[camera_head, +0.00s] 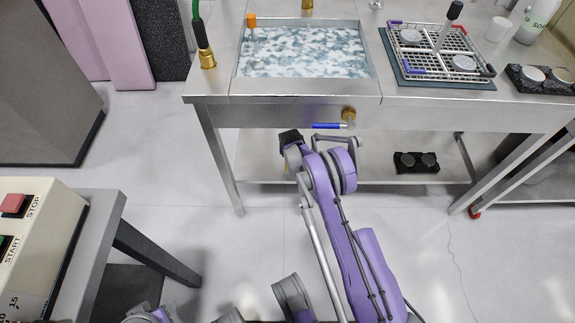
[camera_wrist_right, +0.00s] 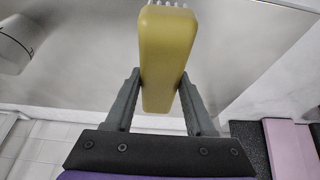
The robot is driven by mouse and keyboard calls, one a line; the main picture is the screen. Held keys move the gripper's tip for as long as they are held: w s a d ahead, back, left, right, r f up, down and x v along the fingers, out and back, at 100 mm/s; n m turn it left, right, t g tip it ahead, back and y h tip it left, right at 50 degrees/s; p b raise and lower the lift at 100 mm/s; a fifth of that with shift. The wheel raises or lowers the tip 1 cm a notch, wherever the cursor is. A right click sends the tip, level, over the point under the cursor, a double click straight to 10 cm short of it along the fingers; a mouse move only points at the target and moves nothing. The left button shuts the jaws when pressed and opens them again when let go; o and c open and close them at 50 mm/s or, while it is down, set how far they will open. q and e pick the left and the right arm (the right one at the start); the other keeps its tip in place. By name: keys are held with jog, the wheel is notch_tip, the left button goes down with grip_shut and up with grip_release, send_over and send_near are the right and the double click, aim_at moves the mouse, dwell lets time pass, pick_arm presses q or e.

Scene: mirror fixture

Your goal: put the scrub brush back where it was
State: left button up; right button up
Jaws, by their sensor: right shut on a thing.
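The scrub brush (camera_wrist_right: 167,50) has a thick yellow body, with a row of white bristle tips at the top edge of the right wrist view. My right gripper (camera_wrist_right: 160,78) is shut on the brush, one grey finger at each side. In the head view my right arm reaches up to the front of the metal table (camera_head: 300,113), its dark gripper end below the table's front edge; the brush is hidden or too small to tell there. My left gripper is not in view; only purple arm parts show at the bottom.
The table holds a foamy basin (camera_head: 305,52), a wire rack (camera_head: 420,50) on a dark tray, a white cup (camera_head: 499,29) and a bottle (camera_head: 540,18). A brass knob (camera_head: 348,114) and blue bar (camera_head: 328,126) are at its front. A control box (camera_head: 35,240) stands left.

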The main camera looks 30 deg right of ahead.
notch_tip(320, 180, down, 7)
jog(key=shift+f+b, duration=0.15)
jog(key=shift+b, duration=0.7)
jog(key=shift+f, duration=0.15)
jog(key=o, duration=1.3)
jog(key=p+v, duration=0.3)
jog(key=v, duration=0.9)
jog(key=shift+r, duration=0.25)
